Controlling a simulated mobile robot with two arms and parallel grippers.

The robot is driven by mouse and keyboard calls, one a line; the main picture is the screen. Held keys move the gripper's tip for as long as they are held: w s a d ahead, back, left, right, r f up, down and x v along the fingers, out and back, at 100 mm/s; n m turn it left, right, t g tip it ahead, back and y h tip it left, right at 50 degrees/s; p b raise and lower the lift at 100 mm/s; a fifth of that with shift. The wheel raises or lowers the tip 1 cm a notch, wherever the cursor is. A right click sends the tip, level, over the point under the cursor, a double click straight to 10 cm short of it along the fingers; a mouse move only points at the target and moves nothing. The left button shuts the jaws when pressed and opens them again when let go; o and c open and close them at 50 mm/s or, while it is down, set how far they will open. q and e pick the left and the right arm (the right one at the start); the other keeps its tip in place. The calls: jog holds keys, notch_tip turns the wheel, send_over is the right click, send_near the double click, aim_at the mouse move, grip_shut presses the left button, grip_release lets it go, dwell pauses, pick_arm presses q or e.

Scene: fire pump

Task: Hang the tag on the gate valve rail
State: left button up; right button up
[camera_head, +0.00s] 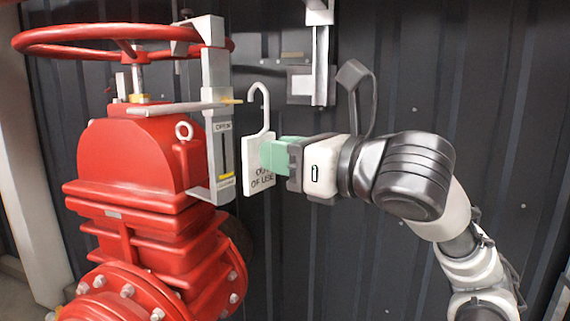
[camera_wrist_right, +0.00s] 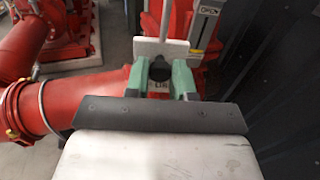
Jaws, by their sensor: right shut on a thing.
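In the right wrist view the tag (camera_wrist_right: 161,47) shows edge-on between the green fingers (camera_wrist_right: 162,75). The gate valve rail (camera_head: 165,108) is a thin grey bar with a yellow tip, left of the tag's hook. The hook appears close to the tip, but I cannot tell whether they touch. The left gripper is not in view.
The red gate valve (camera_head: 130,165) with its red handwheel (camera_head: 75,33) stands at the left. A grey upright bracket with an open/closed indicator (camera_head: 225,155) is beside the rail. A dark corrugated wall (camera_head: 400,80) lies behind. Red pipes (camera_wrist_right: 70,100) show in the wrist view.

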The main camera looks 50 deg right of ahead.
aim_at(249, 145)
jog(key=shift+w+a+r+p, duration=0.15)
jog(key=shift+w+a+p, duration=0.05)
jog(key=shift+w+p, duration=0.3)
jog(key=shift+w+a+r+p, duration=0.1)
jog(key=shift+w+a+p, duration=0.05)
jog(key=shift+w+p, duration=0.35)
jog(key=w+p, duration=0.2)
jog(key=w, duration=0.1)
jog(key=shift+w+a+p, duration=0.15)
jog(key=shift+p, duration=0.15)
jog(key=w+f+p, duration=0.2)
jog(key=w+p, duration=0.8)
jog(key=p, duration=0.2)
jog(key=shift+a+f, duration=0.35)
dwell(0.4)
